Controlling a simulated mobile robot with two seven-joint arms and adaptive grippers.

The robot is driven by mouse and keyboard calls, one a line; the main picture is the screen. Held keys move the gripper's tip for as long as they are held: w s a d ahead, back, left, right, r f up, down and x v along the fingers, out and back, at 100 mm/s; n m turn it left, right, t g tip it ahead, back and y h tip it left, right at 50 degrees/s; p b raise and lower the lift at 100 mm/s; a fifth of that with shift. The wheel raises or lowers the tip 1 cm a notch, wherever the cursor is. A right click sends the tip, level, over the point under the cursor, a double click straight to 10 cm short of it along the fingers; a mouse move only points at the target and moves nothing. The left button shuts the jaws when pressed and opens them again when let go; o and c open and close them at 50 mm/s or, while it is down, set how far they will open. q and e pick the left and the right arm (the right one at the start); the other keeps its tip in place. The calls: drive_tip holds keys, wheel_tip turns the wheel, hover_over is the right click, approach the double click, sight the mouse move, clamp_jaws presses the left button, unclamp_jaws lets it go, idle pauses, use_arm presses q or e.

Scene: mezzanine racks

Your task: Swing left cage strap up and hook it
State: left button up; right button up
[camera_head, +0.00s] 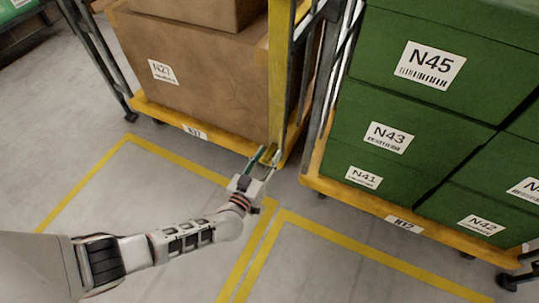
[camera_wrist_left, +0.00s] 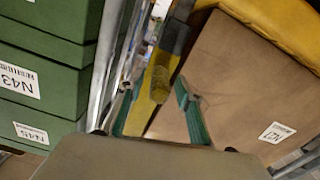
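A yellow strap (camera_head: 280,75) hangs down the right front edge of the left cage (camera_head: 225,138), which holds brown boxes. The strap's lower part is near my left gripper (camera_head: 265,157). In the left wrist view the gripper (camera_wrist_left: 158,88) has its green fingers apart. A yellow length of the strap (camera_wrist_left: 155,92) with a dark grey stretch (camera_wrist_left: 176,36) shows between them. The fingers do not visibly press on it. The hook is not made out in either view. My right gripper is not in view.
A right cage (camera_head: 345,195) with green boxes (camera_head: 390,135) stands close beside the left one, with a narrow gap between. Large brown box (camera_head: 190,75) fills the left cage. Yellow floor lines (camera_head: 175,152) mark clear floor in front.

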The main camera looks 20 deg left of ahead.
use_arm(q)
drive_tip(key=shift+w, duration=0.3)
clamp_jaws()
